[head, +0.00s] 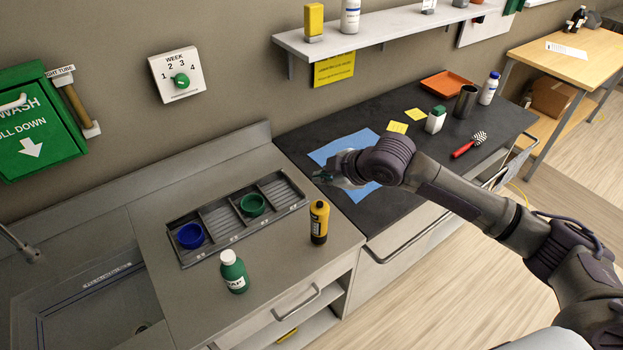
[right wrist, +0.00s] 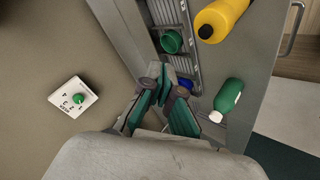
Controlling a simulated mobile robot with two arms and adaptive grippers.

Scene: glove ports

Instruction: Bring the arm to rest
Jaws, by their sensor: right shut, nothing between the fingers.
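My right arm (head: 470,200) reaches in from the right edge of the head view, over the dark counter. My right gripper (head: 322,177) is at its end, above the seam between the grey and dark counters, close to the blue sheet. In the right wrist view the right gripper (right wrist: 163,84) has its fingertips together with nothing between them. A green cup (right wrist: 171,42) and a blue cup (right wrist: 186,84) show beyond the fingers. My left gripper is not in the head view.
A slotted tray (head: 222,215) holds a green cup (head: 253,204) and a blue cup (head: 191,236). A yellow bottle (head: 319,222) and a green bottle (head: 233,271) stand in front. The wall shelf (head: 385,28) overhangs the dark counter (head: 400,215). A week dial (head: 177,75) is on the wall.

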